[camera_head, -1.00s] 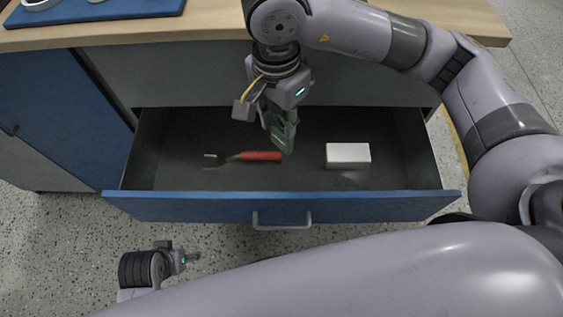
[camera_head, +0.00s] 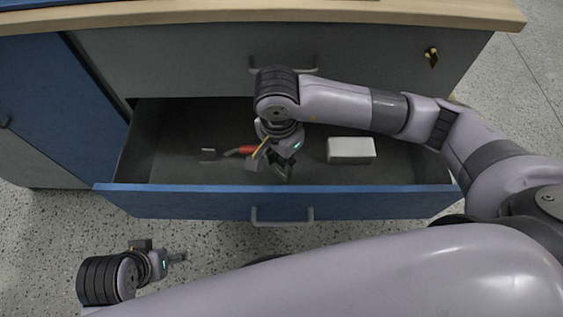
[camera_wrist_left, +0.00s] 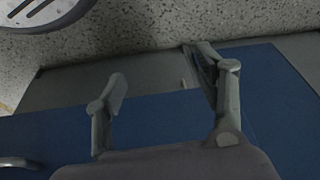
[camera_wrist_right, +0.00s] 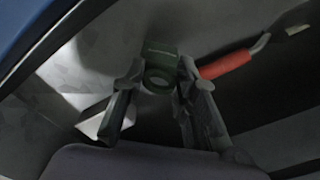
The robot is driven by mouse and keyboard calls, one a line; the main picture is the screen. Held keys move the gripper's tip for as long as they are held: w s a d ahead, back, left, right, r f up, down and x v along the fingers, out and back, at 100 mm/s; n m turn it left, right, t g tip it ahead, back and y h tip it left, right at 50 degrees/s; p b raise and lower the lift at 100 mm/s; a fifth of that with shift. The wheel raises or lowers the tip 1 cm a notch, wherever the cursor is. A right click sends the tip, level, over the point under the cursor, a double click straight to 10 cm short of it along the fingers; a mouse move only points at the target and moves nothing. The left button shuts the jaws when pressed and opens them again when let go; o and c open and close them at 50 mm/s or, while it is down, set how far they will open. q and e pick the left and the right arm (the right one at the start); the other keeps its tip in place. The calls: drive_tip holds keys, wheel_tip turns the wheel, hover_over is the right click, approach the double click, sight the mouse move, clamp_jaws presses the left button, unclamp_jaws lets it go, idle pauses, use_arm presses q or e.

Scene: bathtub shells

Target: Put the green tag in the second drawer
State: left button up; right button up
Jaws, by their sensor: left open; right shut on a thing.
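The second drawer (camera_head: 200,200) is pulled open below a shut upper drawer. My right gripper (camera_head: 284,172) reaches down inside it, between a red-handled tool and a white box. In the right wrist view its fingers are shut on the green tag (camera_wrist_right: 160,68), which has a round hole and hangs close to the drawer floor; I cannot tell whether it touches. In the head view the tag is hidden behind the gripper. My left gripper (camera_head: 178,257) is open and empty in front of the drawer, low at the left; its open fingers show in the left wrist view (camera_wrist_left: 165,95).
The red-handled tool (camera_head: 240,150) lies left of my right gripper and the white box (camera_head: 351,150) lies right of it, both in the drawer. The drawer's blue front has a handle (camera_head: 282,222). The upper drawer (camera_head: 200,65) is shut. A wooden top (camera_head: 400,12) lies above.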

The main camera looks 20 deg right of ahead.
sight(283, 166)
wheel_tip(283, 166, down, 3)
drive_tip(key=shift+r, duration=0.2)
use_arm(q)
drive_tip(key=shift+f, duration=0.25)
drive_tip(key=shift+w, duration=0.1)
use_arm(e)
drive_tip(key=shift+f+b, duration=0.1)
drive_tip(key=shift+b, duration=0.2)
drive_tip(key=o, duration=1.1)
use_arm(q)
drive_tip(key=shift+w+d+t, duration=0.2)
drive_tip(key=shift+w+t, duration=0.1)
drive_tip(key=shift+w, duration=0.3)
drive_tip(key=shift+r, duration=0.1)
